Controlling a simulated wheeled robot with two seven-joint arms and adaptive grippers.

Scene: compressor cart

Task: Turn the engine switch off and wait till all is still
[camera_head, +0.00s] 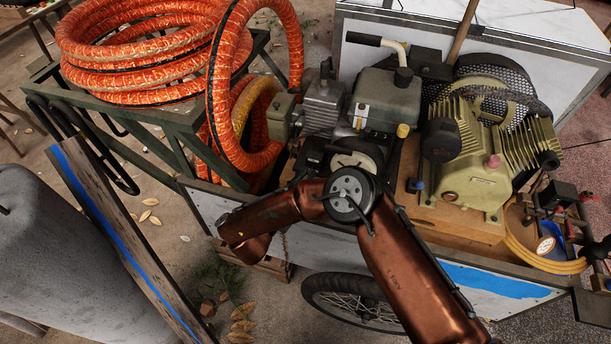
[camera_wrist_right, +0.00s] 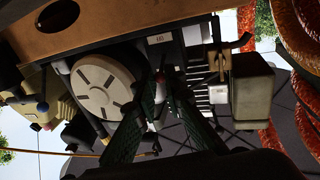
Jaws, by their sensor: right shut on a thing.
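The engine (camera_head: 387,100) sits on the cart, with a dark grey tank on top and a pale round starter cover (camera_head: 352,160) on its near side. In the wrist view the pale slotted cover (camera_wrist_right: 103,85) is left of my right gripper (camera_wrist_right: 164,82). Its dark green fingers converge in front of the engine, shut on a small part with a red spot, which looks like the engine switch (camera_wrist_right: 163,72). The fingers hide most of that part, so its setting cannot be read. In the head view my copper-coloured right arm covers this area. My left gripper is not in view.
An olive compressor pump (camera_head: 475,165) with a belt guard stands to the right. Orange hose coils (camera_head: 150,50) lie on a green rack at left. The cart's side wall (camera_head: 480,280) and wheel (camera_head: 350,298) are in front. A grey tank (camera_head: 60,270) is lower left.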

